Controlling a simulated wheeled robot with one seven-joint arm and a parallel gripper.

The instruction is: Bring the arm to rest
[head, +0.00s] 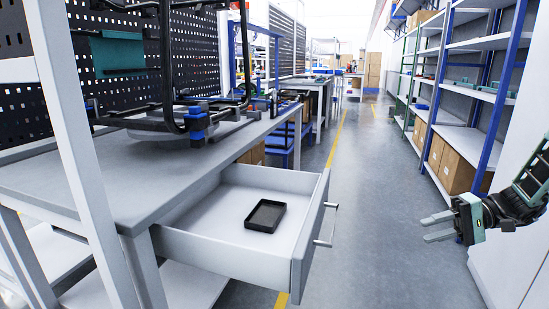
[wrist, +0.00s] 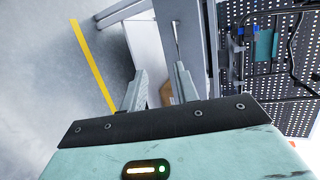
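My gripper (head: 428,229) is at the right of the head view, over the aisle, with its two fingers pointing left. The fingers are apart and nothing is between them. In the wrist view the fingers (wrist: 159,78) also stand apart and empty. The gripper is well clear to the right of the open drawer (head: 225,250) and touches nothing that I can see. Part of my arm is cut off by the right edge of the head view.
The drawer sticks out from the grey workbench (head: 120,185), with a black tray (head: 265,215) inside and a handle (head: 328,225) on its front. Shelves (head: 470,95) with cardboard boxes (head: 452,165) stand at the right. The aisle floor (head: 375,190) between is clear.

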